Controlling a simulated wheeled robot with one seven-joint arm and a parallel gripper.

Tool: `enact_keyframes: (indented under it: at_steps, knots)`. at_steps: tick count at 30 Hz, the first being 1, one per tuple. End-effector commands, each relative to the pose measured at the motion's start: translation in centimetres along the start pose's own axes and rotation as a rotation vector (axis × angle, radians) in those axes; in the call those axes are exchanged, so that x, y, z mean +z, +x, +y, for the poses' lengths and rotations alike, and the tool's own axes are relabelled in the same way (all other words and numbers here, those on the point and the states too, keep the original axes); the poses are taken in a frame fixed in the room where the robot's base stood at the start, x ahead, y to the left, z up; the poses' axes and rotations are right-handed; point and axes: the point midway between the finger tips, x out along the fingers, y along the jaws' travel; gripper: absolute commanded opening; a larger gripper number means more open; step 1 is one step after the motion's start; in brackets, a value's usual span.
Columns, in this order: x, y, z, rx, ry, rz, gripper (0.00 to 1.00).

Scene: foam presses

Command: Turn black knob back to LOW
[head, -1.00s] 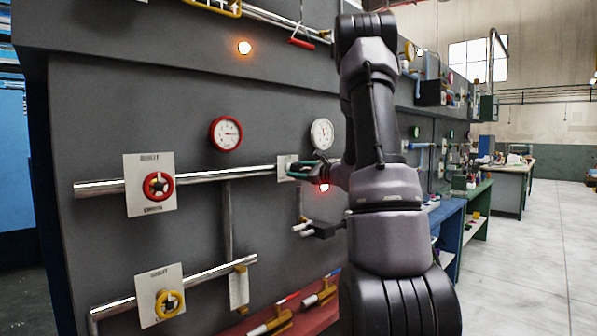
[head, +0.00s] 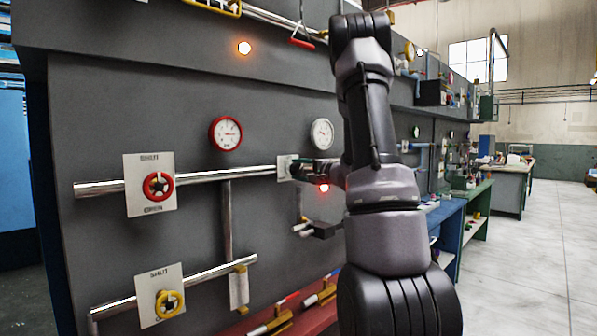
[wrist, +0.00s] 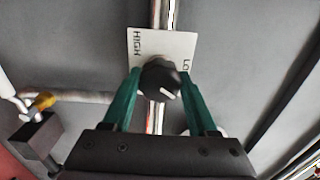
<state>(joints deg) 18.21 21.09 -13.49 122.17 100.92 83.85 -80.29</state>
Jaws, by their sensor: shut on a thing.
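The black knob (wrist: 160,80) sits on a white plate (wrist: 182,45) on the grey panel. In the wrist view the plate reads HIGH on the left, and a partly hidden label starting with "LO" is on the right. The knob's white mark points to the lower right in that view. My gripper (wrist: 161,74) has its green fingers on either side of the knob and is shut on it. In the head view the plate (head: 283,168) shows at the end of my gripper, which largely covers the knob.
A silver pipe (head: 225,175) runs behind the plate. A red-rimmed gauge (head: 225,133) and a white gauge (head: 322,134) are above. A red wheel (head: 158,186) is at left. A dark block (head: 325,229) juts out below my gripper, and a red light (head: 323,187) glows beside it.

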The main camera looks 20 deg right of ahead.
Motion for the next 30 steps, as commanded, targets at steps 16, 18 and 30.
enact_keyframes:
  at_steps: [16, 18, 30]
  knots:
    - [0.0, -0.07, 0.23, 0.005, -0.458, 0.0, 0.03]
    - [-0.01, -0.08, 0.24, 0.005, -0.499, 0.0, 0.03]
    - [0.0, -0.09, 0.27, 0.006, -0.615, -0.001, 0.03]
